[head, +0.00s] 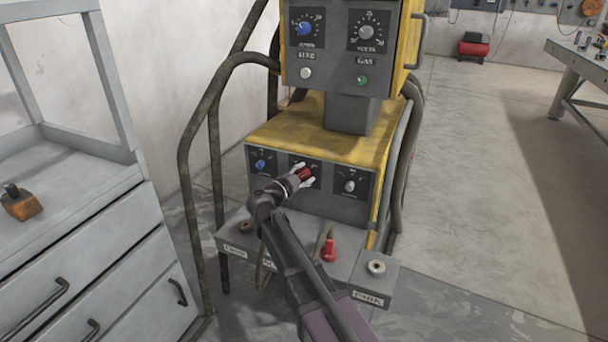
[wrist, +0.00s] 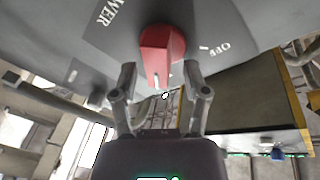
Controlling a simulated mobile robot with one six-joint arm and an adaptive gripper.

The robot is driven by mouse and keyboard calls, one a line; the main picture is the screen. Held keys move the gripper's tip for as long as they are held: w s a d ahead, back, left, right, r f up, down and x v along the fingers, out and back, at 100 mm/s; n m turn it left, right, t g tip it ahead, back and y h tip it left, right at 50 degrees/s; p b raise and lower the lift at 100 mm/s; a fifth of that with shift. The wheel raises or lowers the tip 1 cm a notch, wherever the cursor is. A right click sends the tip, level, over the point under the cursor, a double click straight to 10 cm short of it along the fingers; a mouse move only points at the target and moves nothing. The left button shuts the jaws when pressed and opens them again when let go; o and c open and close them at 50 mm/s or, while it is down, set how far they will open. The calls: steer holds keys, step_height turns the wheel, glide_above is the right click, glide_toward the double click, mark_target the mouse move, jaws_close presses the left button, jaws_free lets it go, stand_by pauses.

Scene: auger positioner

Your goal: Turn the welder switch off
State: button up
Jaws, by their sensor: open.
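The welder switch is a red knob (head: 306,174) in the middle panel of the lower yellow and grey welder unit (head: 330,140). In the wrist view the red knob (wrist: 160,52) sits close ahead, between the two fingers of my gripper (wrist: 160,72). The fingers are open, one to each side of the knob; contact cannot be told. The label OFF (wrist: 222,48) with a white tick lies right of the knob. Part of the word POWER (wrist: 112,14) shows upper left. A white mark on the knob faces down. In the head view my gripper (head: 299,177) partly hides the knob and its panel.
A blue knob (head: 260,165) and a grey knob (head: 349,186) flank the switch. Below is a shelf with a red-handled lever (head: 329,250) and a PARK block (head: 375,268). Thick hoses (head: 190,150) run down both sides. A grey drawer cabinet (head: 90,250) stands left.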

jaws_close()
